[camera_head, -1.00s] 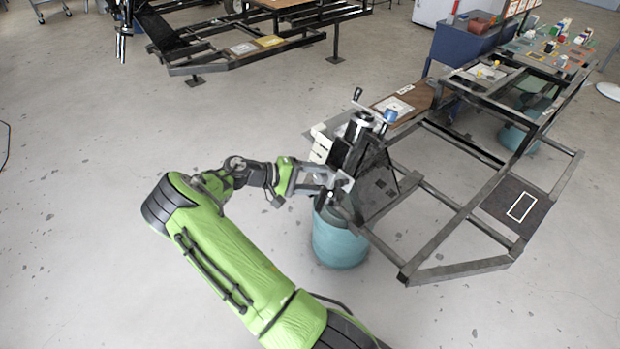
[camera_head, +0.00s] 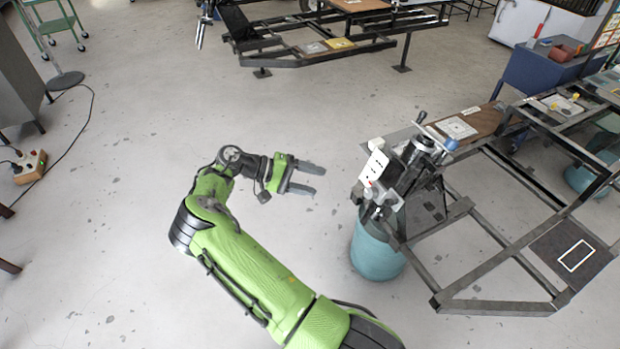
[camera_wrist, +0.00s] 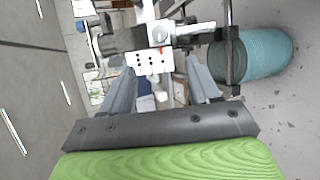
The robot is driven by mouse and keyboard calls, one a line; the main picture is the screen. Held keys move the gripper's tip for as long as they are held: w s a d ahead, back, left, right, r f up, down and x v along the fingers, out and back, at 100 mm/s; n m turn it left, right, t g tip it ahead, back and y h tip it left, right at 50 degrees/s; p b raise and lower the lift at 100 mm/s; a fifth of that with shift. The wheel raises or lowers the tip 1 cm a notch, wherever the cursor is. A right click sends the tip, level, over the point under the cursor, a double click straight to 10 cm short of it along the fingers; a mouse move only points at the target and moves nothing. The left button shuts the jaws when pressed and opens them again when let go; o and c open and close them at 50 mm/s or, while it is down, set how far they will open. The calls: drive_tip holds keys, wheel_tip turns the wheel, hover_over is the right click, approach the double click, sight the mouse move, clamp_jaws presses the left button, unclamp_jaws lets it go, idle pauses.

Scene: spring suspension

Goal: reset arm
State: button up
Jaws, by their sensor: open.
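My gripper (camera_head: 308,179) is open and empty in the head view, held over bare floor to the left of the spring suspension assembly (camera_head: 412,160). Its two grey fingers point right, toward the assembly, with a clear gap between. In the wrist view, the open fingers (camera_wrist: 162,92) frame a white plate with dark holes (camera_wrist: 153,61), which lies beyond the fingertips. The same white plate also shows in the head view (camera_head: 375,165), on the assembly's left side.
A teal drum (camera_head: 376,252) stands under the near end of a dark metal frame (camera_head: 495,307). A second frame (camera_head: 300,61) stands at the back. A power strip (camera_head: 30,167) with a cable lies at the left. The floor around my arm is clear.

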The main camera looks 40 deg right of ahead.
drive_tip(key=shift+r, duration=0.1)
drive_tip(key=s+a+r+n+t+y+p, duration=0.1)
drive_tip(key=s+a+r+t+y+p, duration=0.3)
drive_tip(key=r, duration=0.6)
drive_tip(key=s+a+r+n+t+y+p, duration=0.1)
drive_tip(key=s+a+r+t+y+p, duration=0.1)
drive_tip(key=s+a+r+t+y, duration=0.45)
drive_tip(key=s+a+r+n+t+p, duration=0.3)
drive_tip(key=s+a+r, duration=0.6)
drive_tip(key=s+a, duration=0.2)
drive_tip(key=shift+s+a+r, duration=0.25)
drive_tip(key=shift+a+r, duration=0.05)
drive_tip(key=shift+a, duration=0.25)
drive_tip(key=shift+t, duration=0.25)
